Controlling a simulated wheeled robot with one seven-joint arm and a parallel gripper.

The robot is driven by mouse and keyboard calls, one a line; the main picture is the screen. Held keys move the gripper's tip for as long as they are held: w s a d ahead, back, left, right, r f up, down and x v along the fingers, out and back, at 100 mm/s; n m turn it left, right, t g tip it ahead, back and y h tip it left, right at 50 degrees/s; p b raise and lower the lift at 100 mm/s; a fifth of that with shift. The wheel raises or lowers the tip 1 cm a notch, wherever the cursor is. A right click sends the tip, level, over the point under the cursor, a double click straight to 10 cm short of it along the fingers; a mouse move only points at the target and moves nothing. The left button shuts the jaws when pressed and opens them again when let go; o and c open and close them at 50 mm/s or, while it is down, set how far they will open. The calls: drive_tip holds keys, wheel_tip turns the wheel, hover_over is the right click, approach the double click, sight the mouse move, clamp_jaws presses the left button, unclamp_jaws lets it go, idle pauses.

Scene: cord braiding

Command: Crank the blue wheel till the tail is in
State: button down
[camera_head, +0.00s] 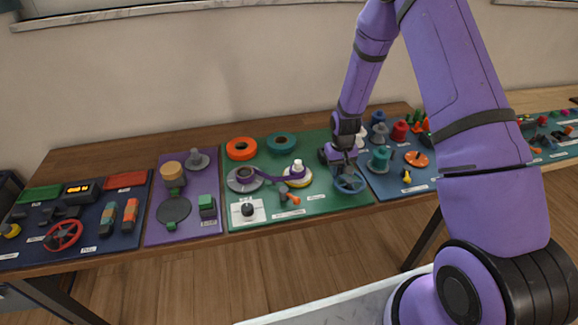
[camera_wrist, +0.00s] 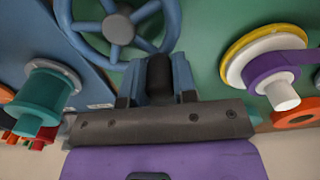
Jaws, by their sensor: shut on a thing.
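The blue wheel (camera_head: 350,184) stands at the front right of the green mat. It has spokes and a grey hub, and its lower part shows in the wrist view (camera_wrist: 118,30). My gripper (camera_head: 345,168) is over the wheel's rim; in the wrist view its fingers (camera_wrist: 158,78) are closed around a dark upright piece at the rim, seemingly the wheel's handle. A purple band (camera_head: 268,177) runs from a grey reel (camera_head: 244,179) to a white spool with a yellow flange (camera_head: 299,177). Purple is wound around that spool (camera_wrist: 272,68). I cannot make out a loose tail end.
An orange ring (camera_head: 241,149) and a teal ring (camera_head: 283,142) lie behind on the green mat (camera_head: 330,203). A white card with a black knob (camera_head: 248,210) and a small orange part (camera_head: 290,197) lie in front. A teal spool (camera_head: 379,158) stands right of the wheel.

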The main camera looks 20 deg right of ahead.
sight(363, 188)
drive_tip(key=d, duration=0.2)
drive_tip(key=w+d, duration=0.1)
drive_tip(key=d, duration=0.1)
drive_tip(key=s+d, duration=0.2)
drive_tip(key=d, duration=0.1)
drive_tip(key=shift+s, duration=0.1)
drive_tip(key=s, duration=0.3)
drive_tip(key=shift+s+d, duration=0.3)
drive_tip(key=shift+s, duration=0.05)
drive_tip(key=shift+s+a, duration=0.5)
drive_tip(key=shift+s, duration=0.25)
drive_tip(key=shift+s+a, duration=0.45)
drive_tip(key=shift+s, duration=0.3)
drive_tip(key=shift+a, duration=0.1)
drive_tip(key=shift+s+a, duration=0.35)
drive_tip(key=shift+a, duration=0.2)
